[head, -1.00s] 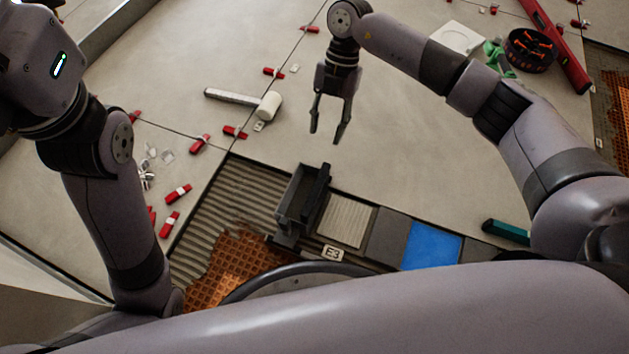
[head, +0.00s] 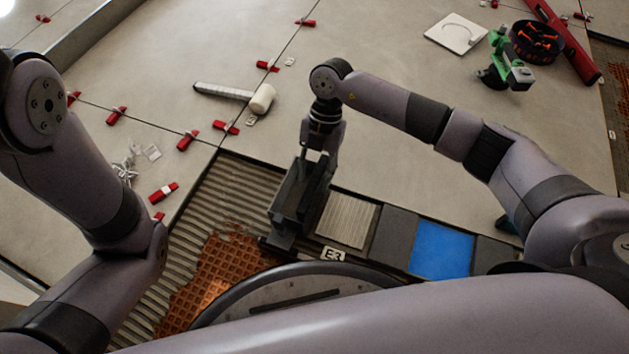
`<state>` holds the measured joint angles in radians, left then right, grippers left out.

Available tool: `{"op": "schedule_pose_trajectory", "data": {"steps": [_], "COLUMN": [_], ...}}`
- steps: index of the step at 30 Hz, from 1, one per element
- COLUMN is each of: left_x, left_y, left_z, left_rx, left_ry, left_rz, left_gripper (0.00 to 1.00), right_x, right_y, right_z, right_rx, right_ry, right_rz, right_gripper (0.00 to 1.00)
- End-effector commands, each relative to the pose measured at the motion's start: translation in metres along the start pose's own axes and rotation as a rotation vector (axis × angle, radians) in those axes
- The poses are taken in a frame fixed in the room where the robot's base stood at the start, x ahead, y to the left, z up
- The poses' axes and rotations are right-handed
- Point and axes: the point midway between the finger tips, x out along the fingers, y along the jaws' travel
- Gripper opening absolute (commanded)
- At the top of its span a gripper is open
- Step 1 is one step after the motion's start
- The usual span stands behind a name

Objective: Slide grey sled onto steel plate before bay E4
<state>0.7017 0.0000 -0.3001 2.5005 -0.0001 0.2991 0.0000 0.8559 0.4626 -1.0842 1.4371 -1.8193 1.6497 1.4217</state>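The grey sled (head: 287,205), a dark open-topped box, sits at the edge of the ribbed mortar bed, left of a ribbed beige pad. My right gripper (head: 314,160) points down at the sled's far end. Its fingertips are partly hidden there, so I cannot tell whether it grips the sled. A label reading E3 (head: 332,254) lies in front of the pad. Right of the pad are a dark grey plate (head: 397,236) and a blue plate (head: 442,249); I cannot tell which piece is the steel plate. No E4 label is readable. My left gripper is out of view.
A white-headed mallet (head: 262,98) and several red wedges lie on the tiles behind. A black bucket (head: 536,42), a green tool (head: 507,65) and a red level (head: 562,40) are at the far right. An orange waffled patch (head: 225,270) shows near my base.

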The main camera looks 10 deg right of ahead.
Motion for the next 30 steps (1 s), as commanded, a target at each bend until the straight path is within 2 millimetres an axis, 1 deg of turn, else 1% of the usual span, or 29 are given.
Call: {"op": "schedule_pose_trajectory", "data": {"steps": [1,4,13,30], "left_x": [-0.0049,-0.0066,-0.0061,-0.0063], "left_y": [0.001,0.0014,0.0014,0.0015], "left_z": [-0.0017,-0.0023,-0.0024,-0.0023], "left_rx": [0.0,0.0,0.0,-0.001], "left_ry": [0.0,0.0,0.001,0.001], "left_rz": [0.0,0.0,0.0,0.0], "left_gripper": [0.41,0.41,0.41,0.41], "right_x": [0.0067,0.0108,0.0113,0.011], "right_y": [0.0002,0.0002,0.0002,0.0001], "right_z": [0.0007,0.0002,-0.0004,-0.0001], "right_rx": [-0.001,-0.001,0.0,0.0], "right_ry": [0.0,0.0,0.001,0.0], "right_rz": [0.0,0.0,0.001,0.001], "right_gripper": [0.38,0.38,0.38,0.0]}}
